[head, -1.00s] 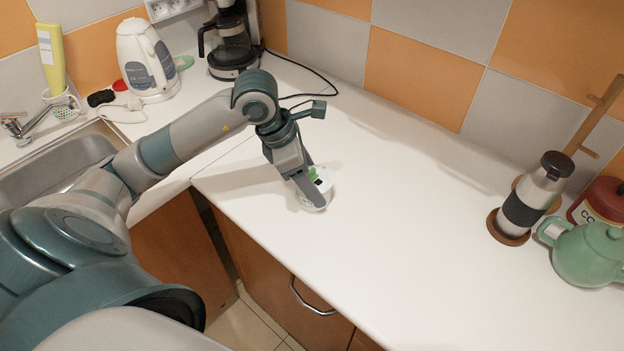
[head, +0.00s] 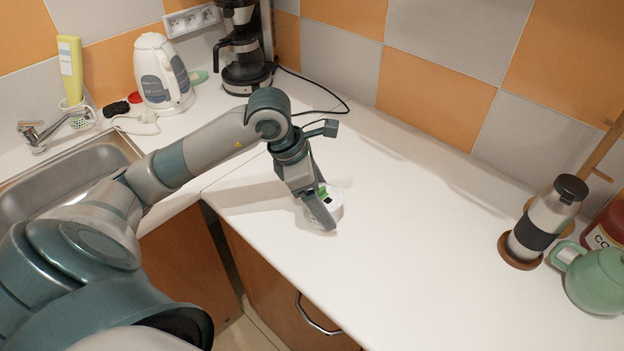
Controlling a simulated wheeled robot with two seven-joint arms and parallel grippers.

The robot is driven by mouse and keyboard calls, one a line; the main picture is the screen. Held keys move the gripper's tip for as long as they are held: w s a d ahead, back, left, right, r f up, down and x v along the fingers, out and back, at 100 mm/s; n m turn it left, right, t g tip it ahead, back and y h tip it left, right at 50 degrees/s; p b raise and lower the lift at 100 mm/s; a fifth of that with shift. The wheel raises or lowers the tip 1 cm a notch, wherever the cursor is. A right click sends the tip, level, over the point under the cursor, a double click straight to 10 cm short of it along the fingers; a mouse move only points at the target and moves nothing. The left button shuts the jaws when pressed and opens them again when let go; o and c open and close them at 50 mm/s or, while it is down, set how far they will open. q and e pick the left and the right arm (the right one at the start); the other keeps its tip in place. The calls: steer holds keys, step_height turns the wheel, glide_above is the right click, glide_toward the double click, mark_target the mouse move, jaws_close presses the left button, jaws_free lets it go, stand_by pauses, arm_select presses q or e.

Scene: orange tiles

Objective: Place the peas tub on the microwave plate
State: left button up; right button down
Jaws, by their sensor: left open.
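The peas tub (head: 335,206) is a small white tub with a green patch on top. It stands on the white counter near its front edge. I cannot tell whether the fingers touch the tub. The microwave plate is not in view. My right gripper is not in view.
A coffee maker (head: 243,50) and a kettle (head: 162,75) stand at the back left, by the sink (head: 75,180). A steel flask (head: 548,215) and a green teapot (head: 597,280) stand at the right. The counter middle (head: 430,240) is clear.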

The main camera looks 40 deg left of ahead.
arm_select(q)
steer(key=shift+r, duration=0.1)
steer(key=v, duration=0.3)
steer(key=shift+r+b, duration=0.15)
steer(key=shift+b, duration=0.2)
steer(key=b+v, duration=0.1)
steer(key=v, duration=0.7)
steer(key=shift+r, duration=0.35)
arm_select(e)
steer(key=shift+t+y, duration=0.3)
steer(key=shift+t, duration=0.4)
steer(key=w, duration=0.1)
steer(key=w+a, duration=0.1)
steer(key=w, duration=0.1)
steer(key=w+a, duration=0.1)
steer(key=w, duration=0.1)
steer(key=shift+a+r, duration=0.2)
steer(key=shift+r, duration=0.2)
arm_select(q)
steer(key=shift+s, duration=0.1)
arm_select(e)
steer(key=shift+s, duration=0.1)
